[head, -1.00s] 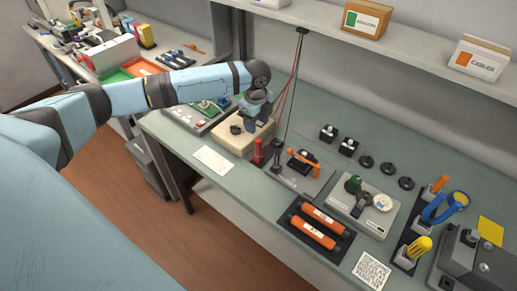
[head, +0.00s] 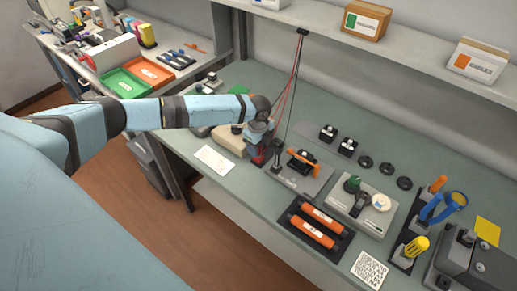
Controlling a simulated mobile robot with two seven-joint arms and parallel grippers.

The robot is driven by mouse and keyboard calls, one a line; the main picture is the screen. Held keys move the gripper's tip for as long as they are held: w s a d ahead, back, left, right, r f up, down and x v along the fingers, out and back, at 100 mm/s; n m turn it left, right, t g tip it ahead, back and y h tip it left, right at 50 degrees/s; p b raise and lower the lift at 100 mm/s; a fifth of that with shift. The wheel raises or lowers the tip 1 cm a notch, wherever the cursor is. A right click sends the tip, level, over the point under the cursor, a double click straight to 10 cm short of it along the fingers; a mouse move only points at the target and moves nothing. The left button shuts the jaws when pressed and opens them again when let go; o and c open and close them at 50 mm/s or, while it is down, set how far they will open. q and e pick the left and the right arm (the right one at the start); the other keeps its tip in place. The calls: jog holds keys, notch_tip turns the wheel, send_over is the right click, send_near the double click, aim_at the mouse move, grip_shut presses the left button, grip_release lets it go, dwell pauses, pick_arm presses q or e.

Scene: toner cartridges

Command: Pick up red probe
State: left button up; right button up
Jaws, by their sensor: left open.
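The red probe (head: 258,160) stands upright at the left end of a grey holder on the workbench. My left gripper (head: 259,150) is directly over it, pointing down, with its open fingers around or just beside the probe's upper part. The gripper hides most of the probe, and I cannot tell whether the fingers touch it. A dark probe (head: 277,153) stands just to the right. My right gripper is not in view.
An orange-and-black tool lies on the grey base (head: 314,181) to the right. Two orange cylinders (head: 320,226) lie in a black tray in front. Red and black leads (head: 295,80) hang from the shelf close to my gripper. A white card (head: 214,160) lies to the left.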

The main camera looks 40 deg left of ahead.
pick_arm(q)
grip_shut()
jog(key=shift+r, duration=0.1)
